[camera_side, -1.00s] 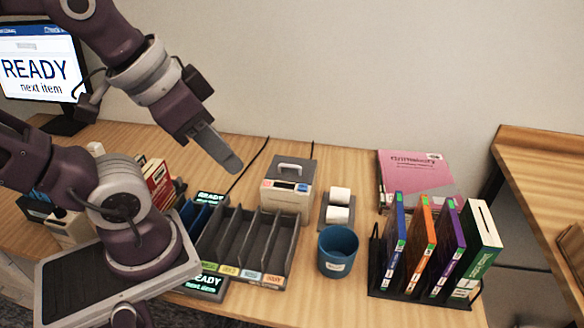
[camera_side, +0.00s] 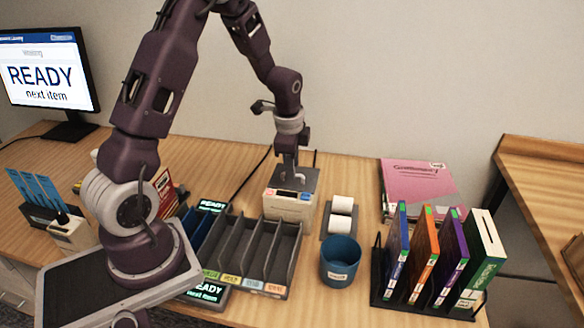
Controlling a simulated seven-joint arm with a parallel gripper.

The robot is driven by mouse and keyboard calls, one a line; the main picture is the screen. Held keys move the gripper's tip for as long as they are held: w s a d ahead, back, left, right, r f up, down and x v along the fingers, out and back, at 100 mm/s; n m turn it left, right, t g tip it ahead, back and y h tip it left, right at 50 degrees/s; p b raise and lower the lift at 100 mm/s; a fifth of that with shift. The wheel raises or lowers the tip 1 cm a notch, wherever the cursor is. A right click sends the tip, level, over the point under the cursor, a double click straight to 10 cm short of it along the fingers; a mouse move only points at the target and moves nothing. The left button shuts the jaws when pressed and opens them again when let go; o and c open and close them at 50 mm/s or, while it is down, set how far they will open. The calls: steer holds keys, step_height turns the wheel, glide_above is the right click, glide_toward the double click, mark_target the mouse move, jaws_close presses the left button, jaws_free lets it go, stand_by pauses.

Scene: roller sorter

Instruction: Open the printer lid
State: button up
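The printer (camera_side: 289,207) is a small white box with a dark grey lid (camera_side: 310,180) on top, standing at the back middle of the desk. The lid looks closed. My gripper (camera_side: 290,178) points down at the lid, where its handle was visible before. The gripper now covers most of the handle, and I cannot tell whether the fingers touch or hold it.
Two white paper rolls (camera_side: 341,213) stand on a dark tray right of the printer. A blue bin (camera_side: 340,262) and a divided sorter (camera_side: 249,250) are in front. A rack of books (camera_side: 423,262) is at right, with a pink folder (camera_side: 418,182) behind it.

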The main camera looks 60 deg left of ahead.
steer(key=shift+f, duration=0.65)
jaws_close()
stand_by(0.9)
